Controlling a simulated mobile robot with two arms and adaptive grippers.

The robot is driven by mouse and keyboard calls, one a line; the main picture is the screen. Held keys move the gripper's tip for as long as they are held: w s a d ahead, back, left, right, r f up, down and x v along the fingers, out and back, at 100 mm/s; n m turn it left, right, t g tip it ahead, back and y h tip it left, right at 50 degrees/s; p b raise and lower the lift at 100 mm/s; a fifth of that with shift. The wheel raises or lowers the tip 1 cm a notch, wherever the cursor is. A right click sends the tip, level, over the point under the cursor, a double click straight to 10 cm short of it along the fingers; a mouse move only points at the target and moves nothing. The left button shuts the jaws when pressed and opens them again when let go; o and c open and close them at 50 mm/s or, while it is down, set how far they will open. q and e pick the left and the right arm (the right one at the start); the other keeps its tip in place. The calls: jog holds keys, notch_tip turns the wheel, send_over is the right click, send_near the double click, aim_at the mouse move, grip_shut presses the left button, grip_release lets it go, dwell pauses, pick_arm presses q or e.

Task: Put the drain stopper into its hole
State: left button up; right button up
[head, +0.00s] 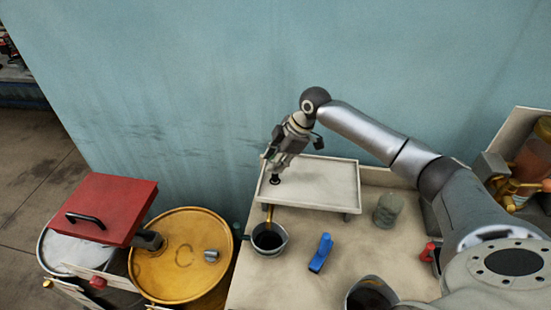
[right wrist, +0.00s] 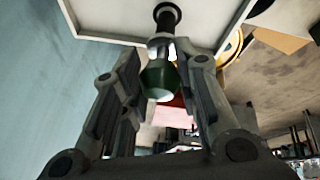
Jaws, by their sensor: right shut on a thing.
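The drain stopper (right wrist: 160,82) has a green body and a paler neck and sits between the fingers of my right gripper (head: 272,164) in the right wrist view. My right gripper is shut on it and points down over the left part of the white tray (head: 325,187). A dark round spot (head: 275,180) shows on the tray just below the fingers. In the right wrist view a black ring (right wrist: 167,14) lies at the stopper's far end, against the tray. I cannot tell whether the stopper is seated in the hole. My left gripper is not in view.
A pot (head: 270,239) stands below the tray's front left, under an amber spout or stream (head: 269,214). A yellow drum (head: 181,280) is at left.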

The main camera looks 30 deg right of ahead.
jog(key=shift+f+b, duration=1.15)
jog(key=shift+f, duration=1.3)
jog(key=o, duration=1.2)
jog(key=shift+c, duration=0.2)
jog(key=v, duration=1.2)
jog(key=shift+a, duration=0.1)
